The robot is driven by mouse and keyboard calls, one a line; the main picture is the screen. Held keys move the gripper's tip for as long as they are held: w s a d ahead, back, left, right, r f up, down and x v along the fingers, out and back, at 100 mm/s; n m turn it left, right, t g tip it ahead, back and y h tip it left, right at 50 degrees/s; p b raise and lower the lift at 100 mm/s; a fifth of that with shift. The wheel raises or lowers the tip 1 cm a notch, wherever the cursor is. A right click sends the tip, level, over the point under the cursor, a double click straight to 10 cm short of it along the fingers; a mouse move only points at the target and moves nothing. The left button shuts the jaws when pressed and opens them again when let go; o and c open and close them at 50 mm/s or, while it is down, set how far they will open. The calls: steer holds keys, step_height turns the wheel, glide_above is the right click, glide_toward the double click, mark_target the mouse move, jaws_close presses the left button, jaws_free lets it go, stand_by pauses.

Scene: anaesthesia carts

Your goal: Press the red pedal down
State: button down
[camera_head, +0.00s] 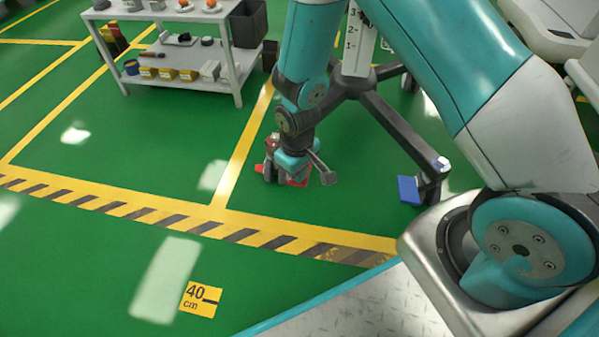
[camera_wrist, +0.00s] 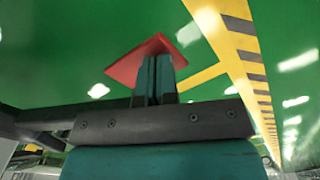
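The red pedal (camera_head: 299,182) sits low at the foot of a dark cart leg in the head view, partly hidden by my gripper (camera_head: 288,178). In the wrist view the red pedal (camera_wrist: 125,70) is a flat plate beyond my fingertips, its middle covered by them. My gripper (camera_wrist: 158,62) has its two fingers side by side, shut with nothing visible between them. It points at the pedal and overlaps it. I cannot tell whether the fingertips touch it, or whether the pedal is pressed.
A blue pedal (camera_head: 408,190) is at another leg of the cart base (camera_head: 395,125), to the right. A grey shelf trolley (camera_head: 180,82) stands at the back left. Green floor is clear left of the pedal; a striped line (camera_head: 190,224) crosses in front.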

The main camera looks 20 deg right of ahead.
steer(key=shift+f, duration=0.55)
steer(key=shift+r, duration=0.1)
step_height(320, 180, up, 7)
steer(key=p, duration=0.7)
stand_by(0.5)
